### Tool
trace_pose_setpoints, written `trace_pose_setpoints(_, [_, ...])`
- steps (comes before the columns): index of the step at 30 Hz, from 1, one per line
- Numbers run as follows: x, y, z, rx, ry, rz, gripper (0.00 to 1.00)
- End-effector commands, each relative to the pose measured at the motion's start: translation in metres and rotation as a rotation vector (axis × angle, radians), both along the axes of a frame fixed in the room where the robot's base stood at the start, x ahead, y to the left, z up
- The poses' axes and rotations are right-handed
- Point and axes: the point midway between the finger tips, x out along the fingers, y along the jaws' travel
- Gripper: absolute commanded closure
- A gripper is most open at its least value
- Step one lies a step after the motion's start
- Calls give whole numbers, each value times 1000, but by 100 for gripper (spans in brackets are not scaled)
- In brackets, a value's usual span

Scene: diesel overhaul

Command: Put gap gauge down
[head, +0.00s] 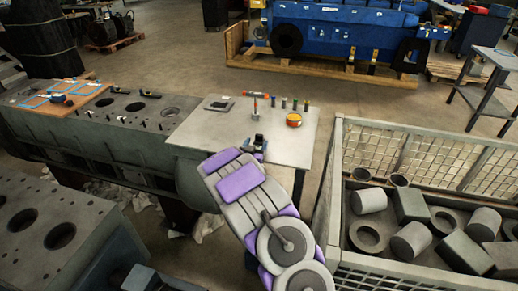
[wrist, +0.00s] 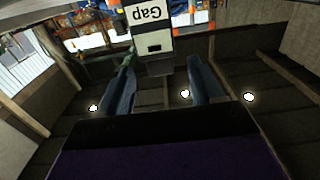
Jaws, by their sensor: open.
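The gap gauge (wrist: 147,28) is a pale block with a "Gap" label and a dark lower part, seen at the top of the wrist view. My gripper (wrist: 163,78) is open, with one finger on each side below the block. The gauge's dark end is near the gap between the fingertips; I cannot tell whether either finger touches it.
An orange round item (head: 294,119), a row of several small upright pieces (head: 295,104) and a dark flat item (head: 219,104) are on the plate. A mesh crate (head: 338,190) of metal parts stands right. An engine block (head: 110,135) adjoins left. The plate's left front is clear.

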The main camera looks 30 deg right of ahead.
Motion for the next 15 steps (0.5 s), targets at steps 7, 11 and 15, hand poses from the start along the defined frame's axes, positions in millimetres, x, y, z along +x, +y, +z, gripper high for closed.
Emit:
trace_pose_setpoints(7, [20, -24, 0, 1, -1, -1, 34])
trace_pose_setpoints(11, [27, -32, 0, 0, 0, -1, 34])
trace_pose_setpoints(15, [31, -36, 2, -1, -2, -1, 34])
